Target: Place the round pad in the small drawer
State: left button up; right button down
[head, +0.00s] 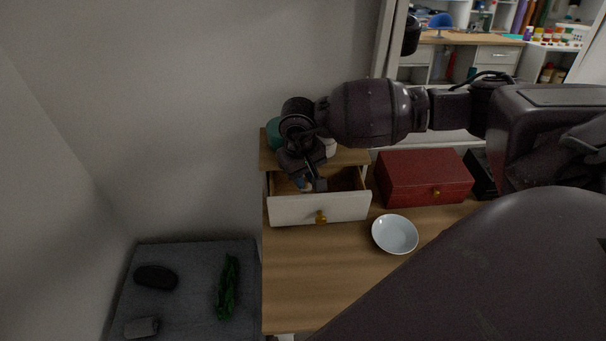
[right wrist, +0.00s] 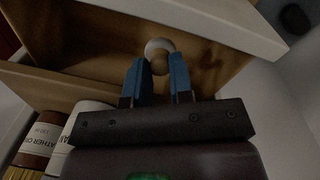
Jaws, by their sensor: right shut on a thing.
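The small drawer (head: 295,210) has a white front with a gold knob. It is pulled open from a small wooden unit on the desk, and its brown inside shows in the right wrist view (right wrist: 90,45). My right gripper (head: 307,185) reaches down over the open drawer. In the right wrist view its two blue fingertips (right wrist: 158,70) are shut on a small round pale pad (right wrist: 158,46). The pad is at the drawer's inside. I cannot tell whether it touches the drawer floor. My left gripper is not in view.
Bottles with white labels (right wrist: 45,130) stand close beside the right gripper, on top of the unit. A red box (head: 424,178) and a white bowl (head: 395,235) are to the right on the desk. A grey surface (head: 190,290) with dark items lies lower left.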

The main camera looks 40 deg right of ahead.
jog(key=shift+f, duration=0.25)
jog(key=c, duration=1.3)
grip_release()
jog(key=shift+r, duration=0.1)
jog(key=shift+r+p, duration=0.3)
jog(key=shift+r, duration=0.2)
jog(key=r, duration=0.8)
jog(key=a+r, duration=0.1)
jog(key=r, duration=0.3)
jog(key=shift+p, duration=0.3)
